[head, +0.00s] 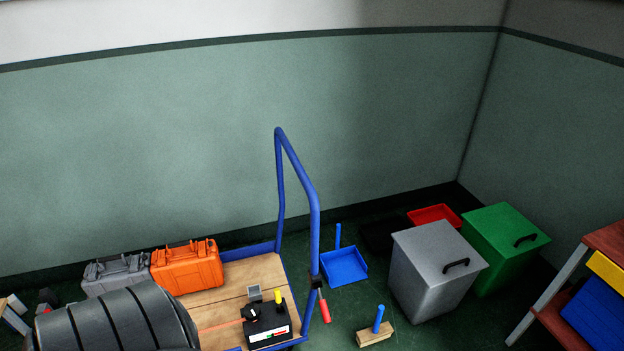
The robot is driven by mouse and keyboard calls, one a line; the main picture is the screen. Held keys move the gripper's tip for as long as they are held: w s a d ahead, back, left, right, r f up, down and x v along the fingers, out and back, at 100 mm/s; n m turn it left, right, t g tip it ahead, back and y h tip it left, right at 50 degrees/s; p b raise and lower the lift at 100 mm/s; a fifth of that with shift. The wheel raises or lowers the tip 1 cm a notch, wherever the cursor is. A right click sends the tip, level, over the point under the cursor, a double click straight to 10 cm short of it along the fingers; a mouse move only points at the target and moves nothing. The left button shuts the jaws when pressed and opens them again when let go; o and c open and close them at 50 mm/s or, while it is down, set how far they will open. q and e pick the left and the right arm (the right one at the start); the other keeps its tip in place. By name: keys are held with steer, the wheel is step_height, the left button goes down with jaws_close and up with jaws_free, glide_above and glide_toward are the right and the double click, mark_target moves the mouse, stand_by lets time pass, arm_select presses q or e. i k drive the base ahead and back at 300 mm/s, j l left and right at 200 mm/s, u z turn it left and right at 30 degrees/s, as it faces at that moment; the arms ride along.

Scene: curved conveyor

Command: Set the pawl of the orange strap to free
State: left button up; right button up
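A thin orange band (222,325), which looks like the orange strap, lies low over the deck of the blue-framed cart (246,281). It runs to a black box-shaped unit (268,326) on the cart's near right part. The unit carries a yellow-topped lever (278,299), a black knob (250,313), a grey square piece (255,292) and a label with red, white, yellow and green. I cannot tell which part is the pawl or how it is set. Neither of my grippers is in view.
A large dark ribbed rounded body (120,322) hides the cart's left part. Orange (187,267) and grey (115,274) cases stand behind it. The blue handle (299,170) rises at the cart's right. Grey (430,278) and green (506,245) bins stand further right.

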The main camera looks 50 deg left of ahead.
mark_target(278, 296)
steer(key=i+l+u, duration=0.1)
steer(key=i+u, duration=0.15)
steer(key=i, duration=0.15)
steer(key=i+l+u, duration=0.2)
steer(key=i, duration=0.2)
